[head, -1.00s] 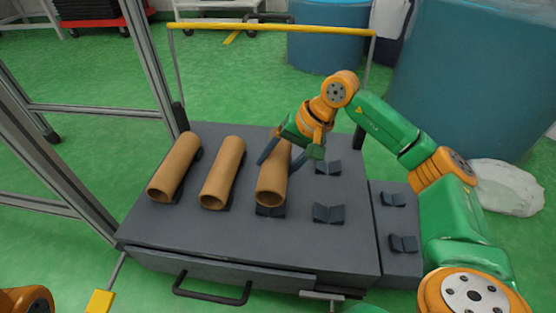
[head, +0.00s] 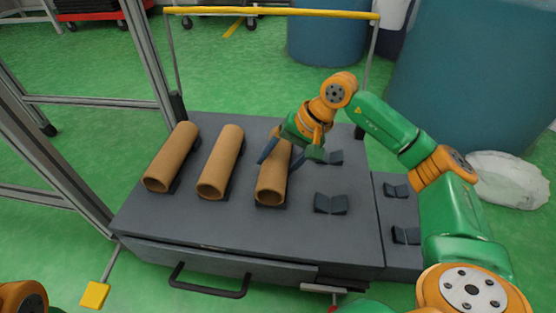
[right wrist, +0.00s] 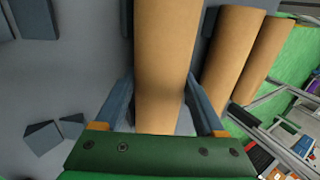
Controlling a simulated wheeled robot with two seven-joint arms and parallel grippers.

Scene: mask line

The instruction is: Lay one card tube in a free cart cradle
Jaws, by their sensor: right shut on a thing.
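My right gripper (head: 278,160) is shut on a brown card tube (head: 271,182), the rightmost of three on the grey cart top (head: 230,226). In the right wrist view the fingers (right wrist: 160,85) lie on both sides of this tube (right wrist: 165,55). The tube lies lengthwise over a dark cradle that mostly hides beneath it; it appears to rest in it or just above. The other two tubes, left (head: 171,157) and middle (head: 220,162), lie in cradles. A front cradle (head: 331,204) and a back cradle (head: 332,157) to the right are empty. My left gripper is out of view.
A lower side shelf (head: 378,218) holds two empty cradle blocks (head: 396,191). A yellow bar (head: 270,12) spans the cart's far side. A metal frame (head: 150,60) stands at the left. Blue tanks (head: 470,85) stand behind my right arm.

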